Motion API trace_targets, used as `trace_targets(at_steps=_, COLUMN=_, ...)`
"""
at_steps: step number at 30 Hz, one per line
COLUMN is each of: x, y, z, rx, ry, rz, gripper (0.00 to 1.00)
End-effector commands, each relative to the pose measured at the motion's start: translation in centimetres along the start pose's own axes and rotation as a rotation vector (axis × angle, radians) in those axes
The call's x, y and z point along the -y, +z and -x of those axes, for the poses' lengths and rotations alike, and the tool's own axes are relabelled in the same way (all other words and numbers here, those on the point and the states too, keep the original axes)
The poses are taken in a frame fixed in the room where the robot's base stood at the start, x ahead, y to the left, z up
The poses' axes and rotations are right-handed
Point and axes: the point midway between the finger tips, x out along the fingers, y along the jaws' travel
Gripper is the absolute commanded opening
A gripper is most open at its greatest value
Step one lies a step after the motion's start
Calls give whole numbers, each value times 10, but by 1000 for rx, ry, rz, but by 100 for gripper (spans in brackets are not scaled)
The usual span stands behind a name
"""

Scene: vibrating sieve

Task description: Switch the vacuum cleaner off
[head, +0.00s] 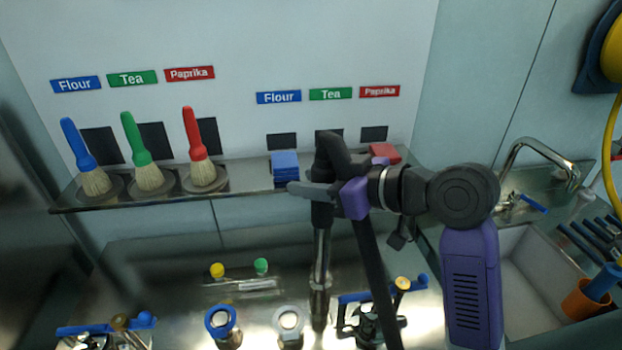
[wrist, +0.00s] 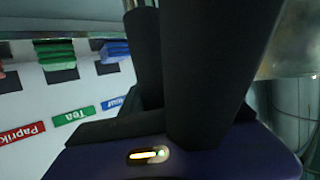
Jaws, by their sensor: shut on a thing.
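A vacuum wand with a dark handle (head: 327,150) and a metal tube (head: 320,262) hangs upright in front of the shelf, with a black hose (head: 372,275) running down beside it. My gripper (head: 322,190) is shut on the vacuum wand at its dark upper part, and a grey finger pokes out to its left. In the wrist view, dark tubes, seemingly of the wand and hose (wrist: 205,75), fill the middle and hide the fingertips. The vacuum cleaner's body and its switch cannot be made out in either view.
A shelf (head: 240,190) holds blue, green and red brushes (head: 139,145) and folded cloths (head: 286,166). Below are metal fittings with blue handles (head: 105,327) on a steel surface. A sink (head: 530,262) with a tap (head: 545,142) and an orange cup (head: 585,300) stand at the right.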

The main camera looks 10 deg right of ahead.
Motion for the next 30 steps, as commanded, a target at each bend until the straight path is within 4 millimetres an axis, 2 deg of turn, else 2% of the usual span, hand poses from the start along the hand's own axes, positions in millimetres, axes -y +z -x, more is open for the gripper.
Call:
trace_targets(at_steps=11, x=0, y=4, z=-2, rx=-3, ry=1, rz=1, gripper=0)
trace_targets(at_steps=12, x=0, y=4, z=-2, rx=-2, ry=1, rz=1, gripper=41)
trace_targets(at_steps=15, x=0, y=4, z=-2, rx=-1, ry=0, rz=0, gripper=59)
trace_targets(at_steps=26, x=0, y=1, z=0, rx=-2, ry=0, rz=1, gripper=59)
trace_targets(at_steps=30, x=-1, y=2, z=13, rx=-4, ry=3, rz=1, gripper=59)
